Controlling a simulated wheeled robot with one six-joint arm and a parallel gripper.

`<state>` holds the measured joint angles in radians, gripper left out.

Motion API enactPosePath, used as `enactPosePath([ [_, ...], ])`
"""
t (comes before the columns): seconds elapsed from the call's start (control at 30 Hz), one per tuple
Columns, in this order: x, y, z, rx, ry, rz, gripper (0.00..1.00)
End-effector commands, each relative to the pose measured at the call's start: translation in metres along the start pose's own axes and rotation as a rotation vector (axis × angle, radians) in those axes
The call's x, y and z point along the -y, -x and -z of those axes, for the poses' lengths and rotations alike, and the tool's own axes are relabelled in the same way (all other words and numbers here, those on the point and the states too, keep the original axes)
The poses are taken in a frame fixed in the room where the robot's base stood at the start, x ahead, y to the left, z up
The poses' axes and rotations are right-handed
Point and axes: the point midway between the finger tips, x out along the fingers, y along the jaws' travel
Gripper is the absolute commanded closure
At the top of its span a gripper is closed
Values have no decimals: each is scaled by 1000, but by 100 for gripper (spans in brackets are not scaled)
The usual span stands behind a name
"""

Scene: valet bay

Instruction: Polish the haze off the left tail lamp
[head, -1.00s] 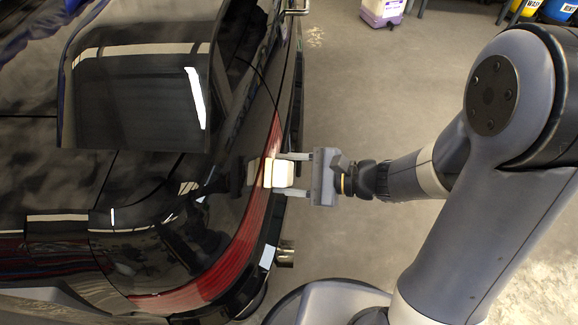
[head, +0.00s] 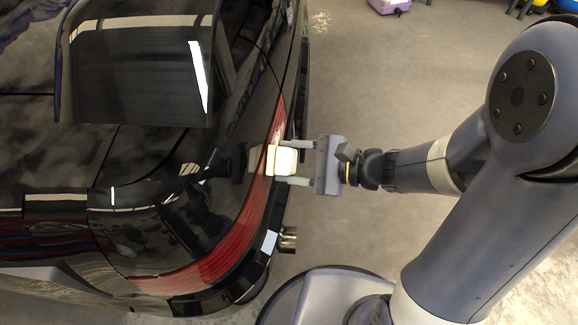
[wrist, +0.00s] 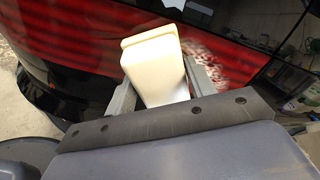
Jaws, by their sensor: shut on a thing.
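The red tail lamp (head: 232,246) curves around the rear corner of the black car in the head view. My gripper (head: 296,162) is shut on a cream-coloured polishing block (head: 286,160) and holds it at the lamp's upper part. The block also shows in the wrist view (wrist: 156,62), between the two grey fingers, with its far end against or very close to the lamp. In the wrist view the lamp (wrist: 85,52) is clear red to the left of the block, with a pale speckled patch just right of it. The lamp surface behind the block is hidden.
The black car (head: 150,165) fills the left side. An exhaust tip (head: 288,239) sticks out below the lamp. The grey floor (head: 400,90) behind the car is open. A purple-based container (head: 390,5) stands at the top edge.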

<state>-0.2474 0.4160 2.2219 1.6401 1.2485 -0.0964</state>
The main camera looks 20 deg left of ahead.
Motion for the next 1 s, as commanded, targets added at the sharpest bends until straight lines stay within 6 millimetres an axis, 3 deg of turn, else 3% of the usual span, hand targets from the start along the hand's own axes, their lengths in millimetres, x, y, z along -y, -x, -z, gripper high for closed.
enactPosePath([
  [1.0, 50, -7, 32, 0, 0, 2, 66],
])
